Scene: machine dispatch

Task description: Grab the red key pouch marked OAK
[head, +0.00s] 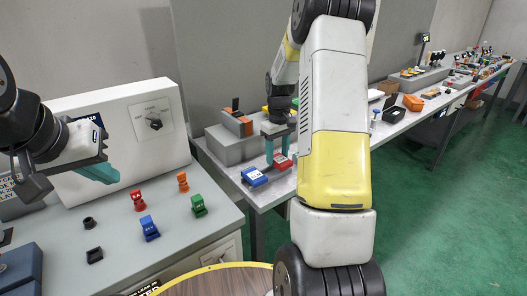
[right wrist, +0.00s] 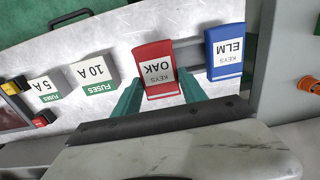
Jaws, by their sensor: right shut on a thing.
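The red key pouch marked OAK (right wrist: 154,65) is in the right wrist view, with a white label that appears upside down. My right gripper (right wrist: 160,92) has its teal fingers on either side of the pouch and is shut on it. In the head view the red pouch (head: 283,161) is between the fingers of my right gripper (head: 280,150), at the side table. I cannot tell whether it touches the table. My left gripper (head: 98,172) is over the near grey bench at the left, away from the pouch; its finger gap is not clear.
A blue pouch marked ELM (right wrist: 226,52) lies beside the red one. White fuse boxes marked 10 A (right wrist: 97,72) and 5 A (right wrist: 46,88) stand on the other side. Red, orange, blue and green clips (head: 198,205) stand on the near bench.

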